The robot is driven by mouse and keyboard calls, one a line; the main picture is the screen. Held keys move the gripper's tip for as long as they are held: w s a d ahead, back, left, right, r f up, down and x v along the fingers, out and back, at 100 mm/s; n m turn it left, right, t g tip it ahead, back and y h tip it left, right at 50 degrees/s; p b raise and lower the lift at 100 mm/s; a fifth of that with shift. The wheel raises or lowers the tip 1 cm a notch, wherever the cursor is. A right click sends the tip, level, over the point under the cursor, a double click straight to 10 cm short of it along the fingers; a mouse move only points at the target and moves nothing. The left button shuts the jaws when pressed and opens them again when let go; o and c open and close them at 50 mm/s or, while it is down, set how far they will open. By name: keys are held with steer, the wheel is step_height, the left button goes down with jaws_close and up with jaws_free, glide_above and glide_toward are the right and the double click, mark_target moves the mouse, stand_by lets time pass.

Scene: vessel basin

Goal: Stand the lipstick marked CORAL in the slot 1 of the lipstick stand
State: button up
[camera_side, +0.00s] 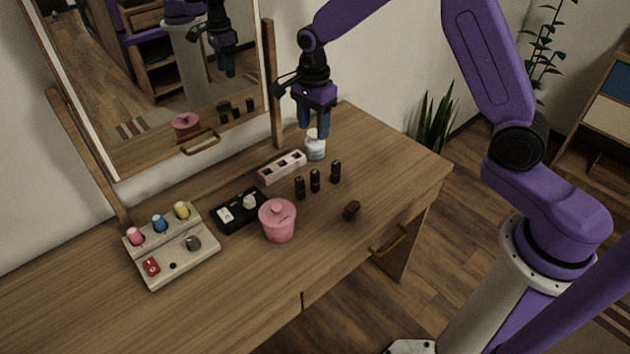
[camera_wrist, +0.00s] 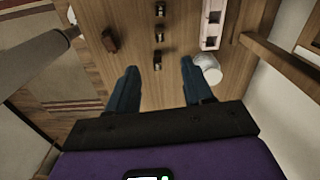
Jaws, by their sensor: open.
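Three dark lipsticks stand upright in a row on the table: a left one (camera_side: 300,188), a middle one (camera_side: 315,181) and a right one (camera_side: 336,172). They also show in the wrist view, where the nearest one (camera_wrist: 157,60) lies ahead of the gap between my fingers. A dark brown piece (camera_side: 351,210) lies apart, nearer the front edge; it also shows in the wrist view (camera_wrist: 110,39). No CORAL marking is readable. The pink lipstick stand (camera_side: 268,179) with dark slots is behind the row; slot numbers are unreadable. My gripper (camera_side: 314,124) is open and empty, above the table near the white jar.
The white jar (camera_side: 315,149) is close to my fingers, also in the wrist view (camera_wrist: 207,69). A pink lidded pot (camera_side: 279,224), a black tray (camera_side: 232,224) and a beige holder (camera_side: 158,270) stand to the left. The mirror (camera_side: 160,80) rises behind. The right table end is clear.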

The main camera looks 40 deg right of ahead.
mark_target(315, 171)
step_height(315, 171, down, 11)
steer(key=shift+s+f, duration=0.1)
steer(key=shift+d+f, duration=0.15)
steer(key=shift+f, duration=1.15)
steer(key=shift+d+f, duration=0.1)
steer(key=shift+f, duration=1.15)
jaws_close()
